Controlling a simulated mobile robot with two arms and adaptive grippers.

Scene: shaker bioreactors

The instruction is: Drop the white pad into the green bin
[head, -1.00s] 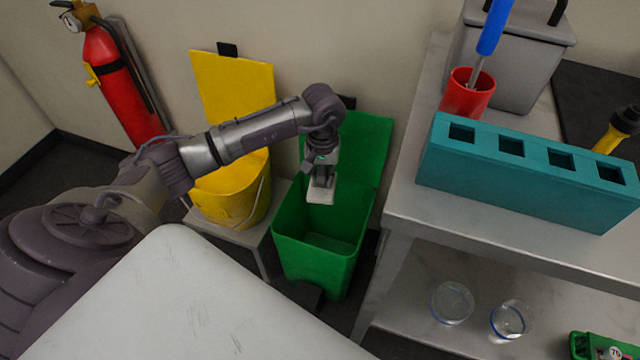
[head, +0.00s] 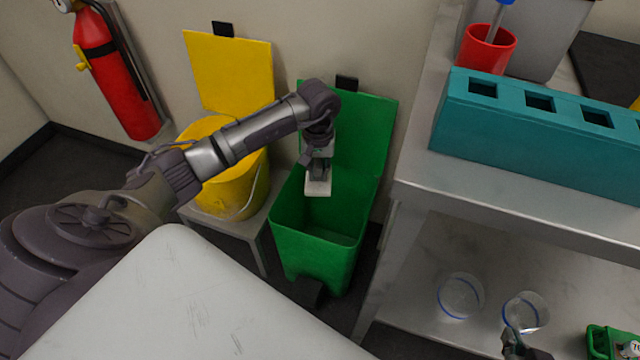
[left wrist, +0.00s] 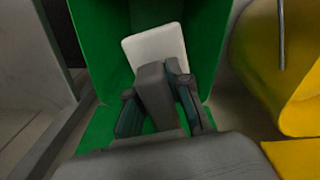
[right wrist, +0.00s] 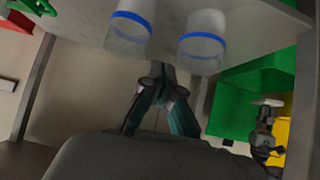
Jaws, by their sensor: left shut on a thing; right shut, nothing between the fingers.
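My left gripper (head: 319,172) is shut on the white pad (head: 318,188) and holds it above the opening of the green bin (head: 312,258). The bin's lid is up against the wall. In the left wrist view the pad (left wrist: 155,46) sticks out beyond the fingertips, with the green bin walls (left wrist: 95,30) around it. My right gripper (right wrist: 160,82) is shut and empty, near two clear glass vessels with blue rings. It also shows at the bottom right of the head view (head: 514,343).
A yellow bin (head: 225,190) with its lid up stands left of the green bin. A metal shelf (head: 420,190) on the right carries a teal rack (head: 540,130) and a red cup (head: 487,48). The clear vessels (head: 461,295) stand on its lower level.

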